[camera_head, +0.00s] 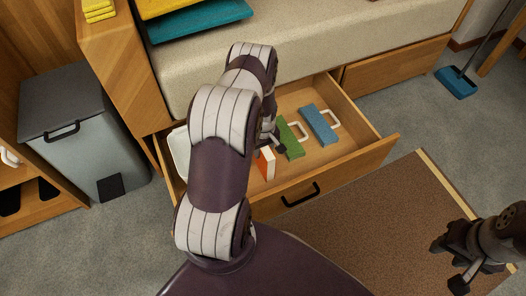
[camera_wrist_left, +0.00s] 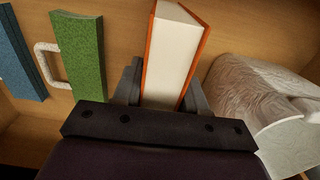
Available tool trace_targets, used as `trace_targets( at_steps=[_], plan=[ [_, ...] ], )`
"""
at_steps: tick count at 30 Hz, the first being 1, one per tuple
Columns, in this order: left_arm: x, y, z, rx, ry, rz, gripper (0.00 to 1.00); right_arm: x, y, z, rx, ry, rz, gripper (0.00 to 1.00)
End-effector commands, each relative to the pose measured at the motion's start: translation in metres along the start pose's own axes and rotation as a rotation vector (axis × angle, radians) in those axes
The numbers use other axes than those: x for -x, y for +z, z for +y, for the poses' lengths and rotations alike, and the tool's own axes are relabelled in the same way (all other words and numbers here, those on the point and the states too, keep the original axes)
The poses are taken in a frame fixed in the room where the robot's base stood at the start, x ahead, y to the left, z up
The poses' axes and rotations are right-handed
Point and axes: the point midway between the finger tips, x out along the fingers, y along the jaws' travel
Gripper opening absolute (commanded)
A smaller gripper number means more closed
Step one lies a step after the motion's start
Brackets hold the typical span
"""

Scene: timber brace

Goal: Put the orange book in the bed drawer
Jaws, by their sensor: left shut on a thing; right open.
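The orange book (camera_head: 265,163) is in the open bed drawer (camera_head: 345,158), mostly hidden behind my left arm in the head view. In the left wrist view the orange book (camera_wrist_left: 172,55) stands between the fingers of my left gripper (camera_wrist_left: 160,88), white page edges toward the camera. My left gripper (camera_head: 268,143) is shut on it, low inside the drawer; I cannot tell whether the book touches the drawer floor. My right gripper (camera_head: 452,262) is open and empty over the brown mat at the right.
A green item (camera_head: 289,139) and a blue item (camera_head: 319,124), both with white handles, lie in the drawer. A whitish rounded object (camera_wrist_left: 265,110) is close beside the book. A grey bin (camera_head: 80,130) stands left; the brown mat (camera_head: 375,215) lies in front.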

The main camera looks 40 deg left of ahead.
Motion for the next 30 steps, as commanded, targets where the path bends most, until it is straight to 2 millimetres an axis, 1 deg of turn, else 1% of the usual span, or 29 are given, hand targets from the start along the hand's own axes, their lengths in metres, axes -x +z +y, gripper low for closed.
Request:
trace_targets(
  at_steps=[1, 3, 8, 9, 11, 12, 19, 21, 23, 26, 27, 30],
  plan=[
    [0.003, -0.001, 0.001, 0.0, 0.002, 0.002, 0.0, 0.002, -0.001, 0.0, 0.0, 0.0, 0.001, 0.43],
    [0.003, -0.001, 0.001, 0.0, 0.002, 0.002, 0.0, 0.003, -0.001, 0.0, 0.0, 0.0, 0.001, 0.43],
    [-0.001, -0.001, 0.001, 0.0, 0.001, 0.002, 0.0, 0.0, 0.0, 0.0, 0.0, 0.0, 0.001, 0.43],
    [-0.002, 0.0, 0.0, -0.001, 0.001, 0.001, 0.45, -0.001, 0.0, 0.0, 0.0, 0.0, 0.001, 0.43],
    [-0.001, 0.0, 0.0, -0.001, 0.001, 0.001, 0.64, 0.0, 0.0, 0.0, 0.0, 0.0, 0.001, 0.43],
    [-0.001, 0.0, 0.0, -0.001, 0.001, 0.001, 0.67, 0.0, 0.0, 0.0, 0.0, 0.0, 0.001, 0.43],
    [-0.001, 0.0, 0.0, -0.001, 0.001, 0.001, 0.67, 0.001, 0.0, 0.0, 0.0, 0.0, 0.001, 0.43],
    [0.005, -0.001, 0.001, -0.001, 0.001, 0.002, 0.67, 0.004, -0.001, 0.0, 0.0, 0.0, 0.001, 0.43],
    [0.016, -0.001, 0.001, -0.001, 0.002, 0.002, 0.67, 0.012, -0.002, 0.0, 0.0, 0.0, 0.001, 0.43],
    [0.044, -0.001, 0.001, -0.001, 0.003, 0.003, 0.67, 0.031, -0.004, 0.0, 0.0, 0.0, 0.001, 0.43],
    [0.057, -0.001, 0.001, -0.001, 0.003, 0.003, 0.67, 0.039, -0.005, 0.0, 0.0, 0.0, 0.001, 0.43],
    [0.084, -0.001, 0.001, -0.001, 0.002, 0.003, 0.67, 0.055, -0.007, 0.0, 0.0, 0.0, 0.001, 0.43]
  ],
)
